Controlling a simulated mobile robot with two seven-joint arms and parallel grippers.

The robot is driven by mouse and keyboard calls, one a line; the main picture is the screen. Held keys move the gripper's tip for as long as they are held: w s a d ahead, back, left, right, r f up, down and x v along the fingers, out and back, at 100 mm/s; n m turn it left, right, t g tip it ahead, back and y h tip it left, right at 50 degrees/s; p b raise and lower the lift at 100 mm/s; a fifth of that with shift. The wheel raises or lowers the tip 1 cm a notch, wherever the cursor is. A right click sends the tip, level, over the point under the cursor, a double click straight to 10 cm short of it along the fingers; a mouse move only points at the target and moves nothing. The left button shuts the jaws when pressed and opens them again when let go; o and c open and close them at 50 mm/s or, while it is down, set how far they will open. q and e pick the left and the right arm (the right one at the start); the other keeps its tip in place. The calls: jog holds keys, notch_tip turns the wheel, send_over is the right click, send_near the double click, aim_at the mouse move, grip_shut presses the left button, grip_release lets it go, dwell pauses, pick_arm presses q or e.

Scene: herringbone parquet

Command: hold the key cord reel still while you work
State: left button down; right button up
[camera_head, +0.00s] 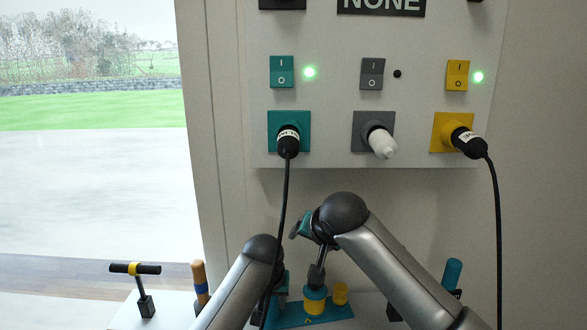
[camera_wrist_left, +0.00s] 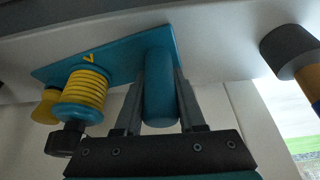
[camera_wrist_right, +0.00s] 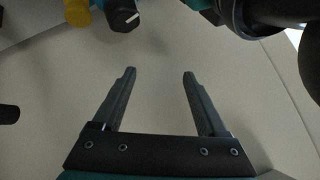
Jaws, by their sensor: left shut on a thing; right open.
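The key cord reel has a teal base plate (camera_head: 333,312) on the shelf below the panel, a spool wound with yellow cord (camera_head: 315,304) and a dark knob. In the left wrist view, the yellow cord (camera_wrist_left: 85,88), dark knob (camera_wrist_left: 65,139) and upright teal post (camera_wrist_left: 158,95) show. My left gripper (camera_wrist_left: 160,72) is shut on that post, one finger on each side. My right gripper (camera_wrist_right: 158,74) is open and empty; the marked dark knob (camera_wrist_right: 123,19) is beyond its fingers at upper left.
The panel (camera_head: 335,30) above carries teal, grey and yellow switches and sockets. Black cords hang from the teal-socket plug (camera_head: 288,143) and yellow-socket plug (camera_head: 468,142). A T-handled tool (camera_head: 135,269) and an orange-and-blue handle (camera_head: 199,283) stand left, a teal handle (camera_head: 452,272) right.

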jog(key=shift+w+d+f+t+y, duration=0.35)
jog(key=shift+w+f+t+y, duration=0.2)
jog(key=shift+w+t, duration=0.35)
jog(key=s+d+f+n+y, duration=0.8)
jog(key=s+d+n+y, duration=0.25)
jog(key=n, duration=0.25)
jog(key=shift+n+t, duration=0.3)
jog(key=shift+s+a+r+x, duration=0.1)
jog(key=shift+s+x, duration=0.05)
jog(key=shift+x, duration=1.9)
jog(key=shift+s+a+r+x, duration=0.1)
jog(key=shift+x, duration=1.95)
jog(key=shift+s+a+x, duration=0.15)
jog(key=shift+x, duration=1.85)
jog(key=shift+c, duration=0.3)
grip_shut()
